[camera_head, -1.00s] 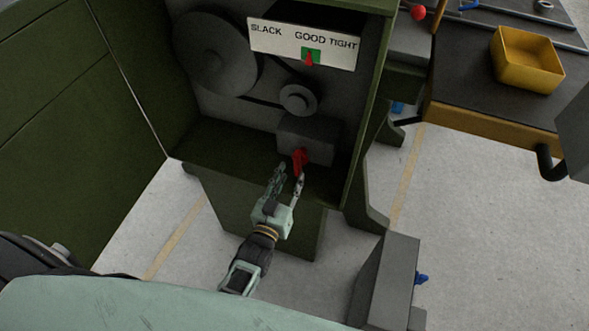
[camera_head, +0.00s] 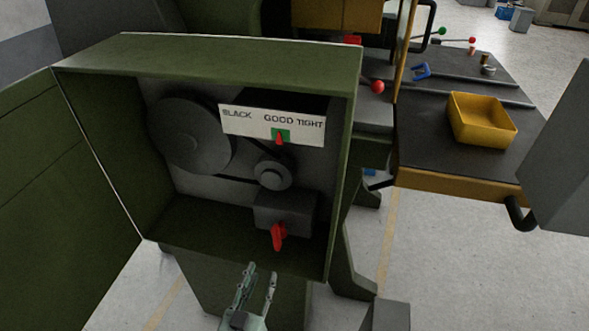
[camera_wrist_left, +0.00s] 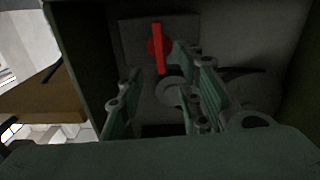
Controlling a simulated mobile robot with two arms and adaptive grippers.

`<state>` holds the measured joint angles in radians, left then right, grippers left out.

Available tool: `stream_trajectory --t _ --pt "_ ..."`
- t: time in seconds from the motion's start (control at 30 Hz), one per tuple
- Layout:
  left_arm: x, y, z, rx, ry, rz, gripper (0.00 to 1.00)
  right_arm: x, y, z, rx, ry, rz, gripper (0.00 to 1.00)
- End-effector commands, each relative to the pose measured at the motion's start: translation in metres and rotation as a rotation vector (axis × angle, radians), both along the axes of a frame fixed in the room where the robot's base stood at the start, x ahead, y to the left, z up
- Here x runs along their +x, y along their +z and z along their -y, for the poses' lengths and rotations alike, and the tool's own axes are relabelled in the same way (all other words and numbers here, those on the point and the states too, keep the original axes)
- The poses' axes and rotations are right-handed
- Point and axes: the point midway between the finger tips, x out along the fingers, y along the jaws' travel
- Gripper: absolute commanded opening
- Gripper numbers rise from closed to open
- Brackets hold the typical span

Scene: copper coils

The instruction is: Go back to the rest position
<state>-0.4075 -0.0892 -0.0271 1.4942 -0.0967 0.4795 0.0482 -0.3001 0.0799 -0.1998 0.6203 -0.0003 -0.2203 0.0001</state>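My left gripper (camera_head: 254,288) is open and empty at the bottom of the head view, in front of and below the red handle (camera_head: 278,237). Its fingers stand apart in the left wrist view (camera_wrist_left: 160,100), with the red handle (camera_wrist_left: 158,48) ahead of them, not between them. The handle sits on a grey block (camera_head: 285,211) inside the open green cabinet (camera_head: 210,52). My right gripper does not show.
Pulleys (camera_head: 190,136) and a belt are inside the cabinet. The cabinet's open door (camera_head: 65,180) stands at the left. A dark-topped bench (camera_head: 425,150) with a yellow bin (camera_head: 482,121) and levers with red knobs (camera_head: 377,87) is at the right. Floor (camera_head: 450,275) shows at the lower right.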

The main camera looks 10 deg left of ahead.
Motion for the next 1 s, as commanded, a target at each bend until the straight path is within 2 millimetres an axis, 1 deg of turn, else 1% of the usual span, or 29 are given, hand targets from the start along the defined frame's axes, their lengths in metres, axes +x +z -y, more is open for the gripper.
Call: stream_trajectory --t 0.07,0.17,0.27,0.3,0.37,0.4,0.47,0.5,0.57,0.6,0.67,0.7,0.77,0.8,0.9,1.0 --pt "0.000 -0.001 0.000 0.000 0.000 -0.002 0.33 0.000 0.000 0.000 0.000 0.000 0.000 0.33" --pt "-0.003 -0.015 0.002 0.002 -0.007 -0.039 0.33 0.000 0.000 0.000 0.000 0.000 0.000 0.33" --pt "-0.013 -0.055 0.007 0.009 -0.026 -0.142 0.33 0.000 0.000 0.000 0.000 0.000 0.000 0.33" --pt "-0.021 -0.078 0.010 0.014 -0.037 -0.203 0.33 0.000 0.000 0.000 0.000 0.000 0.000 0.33" --pt "-0.037 -0.118 0.012 0.025 -0.055 -0.312 0.33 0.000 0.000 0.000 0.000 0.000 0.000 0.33" --pt "-0.050 -0.146 0.014 0.033 -0.069 -0.390 0.33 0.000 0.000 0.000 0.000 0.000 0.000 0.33" --pt "-0.074 -0.186 0.014 0.049 -0.088 -0.507 0.33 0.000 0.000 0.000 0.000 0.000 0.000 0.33" --pt "-0.092 -0.211 0.013 0.062 -0.100 -0.586 0.33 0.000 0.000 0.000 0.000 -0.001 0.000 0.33" --pt "-0.122 -0.247 0.011 0.080 -0.116 -0.702 0.33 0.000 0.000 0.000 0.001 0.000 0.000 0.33" --pt "-0.144 -0.269 0.007 0.094 -0.125 -0.781 0.33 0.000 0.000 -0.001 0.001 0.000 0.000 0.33" --pt "-0.178 -0.299 0.001 0.116 -0.139 -0.897 0.33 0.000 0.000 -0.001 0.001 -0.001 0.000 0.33" --pt "-0.202 -0.316 -0.005 0.131 -0.147 -0.973 0.33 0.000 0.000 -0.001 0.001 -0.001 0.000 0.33" --pt "-0.238 -0.339 -0.015 0.155 -0.156 -1.083 0.33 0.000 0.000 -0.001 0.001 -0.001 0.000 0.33" --pt "-0.262 -0.351 -0.022 0.170 -0.161 -1.152 0.33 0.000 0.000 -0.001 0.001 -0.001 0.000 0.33" --pt "-0.313 -0.372 -0.038 0.202 -0.169 -1.297 0.33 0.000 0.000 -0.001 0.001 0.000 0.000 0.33" --pt "-0.348 -0.382 -0.052 0.226 -0.173 -1.394 0.33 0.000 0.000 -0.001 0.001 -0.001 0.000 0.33"
